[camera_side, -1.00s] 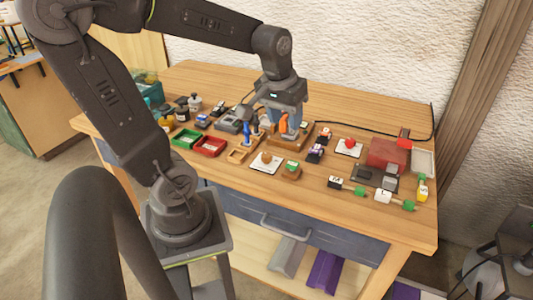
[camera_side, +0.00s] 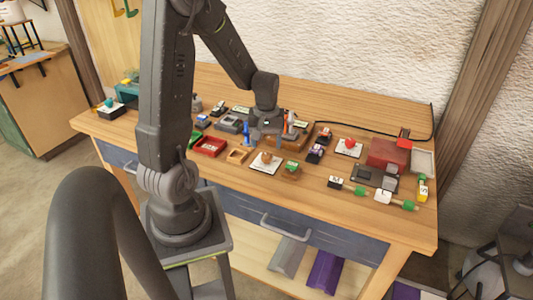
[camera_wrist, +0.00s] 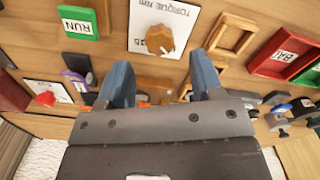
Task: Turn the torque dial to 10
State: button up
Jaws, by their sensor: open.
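The torque dial is a tan-orange knob (camera_wrist: 160,39) on a white plate (camera_wrist: 178,14) lettered "TORQUE" in the wrist view. In the side view my gripper (camera_side: 264,138) hangs behind the dial.
A green RUN block (camera_wrist: 77,22) stands beside the plate. A wooden frame (camera_wrist: 232,36) and a red tray (camera_wrist: 290,50) lie on the other side. Upright orange (camera_side: 285,122) and blue (camera_side: 246,133) tools stand near my gripper. Bare wood lies along the bench front.

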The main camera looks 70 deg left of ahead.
aim_at(267, 155)
jog(key=shift+f, duration=2.35)
jog(key=c, duration=0.9)
